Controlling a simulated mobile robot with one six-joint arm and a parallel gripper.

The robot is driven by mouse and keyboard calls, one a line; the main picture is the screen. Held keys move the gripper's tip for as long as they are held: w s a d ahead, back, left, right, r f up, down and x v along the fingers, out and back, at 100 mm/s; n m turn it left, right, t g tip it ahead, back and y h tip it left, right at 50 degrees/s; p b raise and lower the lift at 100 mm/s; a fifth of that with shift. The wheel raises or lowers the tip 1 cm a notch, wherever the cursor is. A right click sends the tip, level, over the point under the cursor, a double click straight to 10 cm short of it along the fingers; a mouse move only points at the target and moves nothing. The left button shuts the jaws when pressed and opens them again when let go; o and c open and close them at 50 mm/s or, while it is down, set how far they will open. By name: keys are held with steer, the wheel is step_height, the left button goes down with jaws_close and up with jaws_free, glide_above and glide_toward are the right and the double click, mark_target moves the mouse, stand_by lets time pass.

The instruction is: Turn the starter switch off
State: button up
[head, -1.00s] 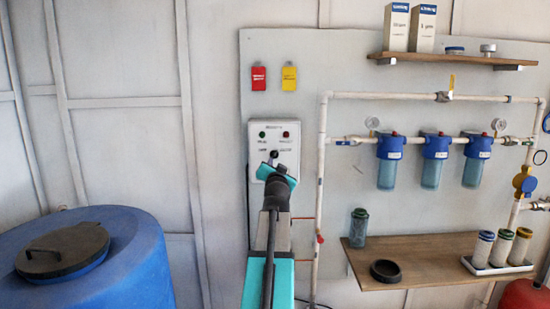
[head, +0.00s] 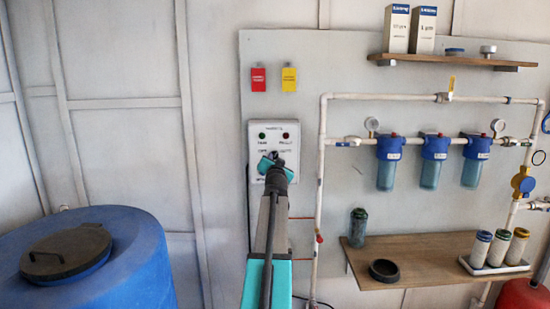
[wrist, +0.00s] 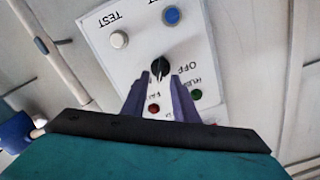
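The starter box (head: 291,146) is a pale panel on the backboard, with a green and a red lamp on top. My gripper (head: 272,165) is in front of its middle and hides part of it in the head view. In the wrist view the starter box (wrist: 205,45) appears turned over, with the black starter switch knob (wrist: 160,67) beside the word OFF. My gripper (wrist: 160,82) has its two purple fingers apart, with the knob between or just beyond the tips. I cannot tell whether they touch it or exactly where it points.
A grey button (wrist: 119,39) and a blue button (wrist: 171,16) are on the box near the knob. A red tag (head: 258,79) and a yellow tag (head: 289,79) hang above. White pipes (head: 321,170) and filters are to the right. A blue tank (head: 130,260) stands left.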

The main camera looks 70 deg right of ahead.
mark_target(275, 156)
steer(key=shift+p+x, duration=0.4)
steer(key=shift+x, duration=1.1)
jaws_close()
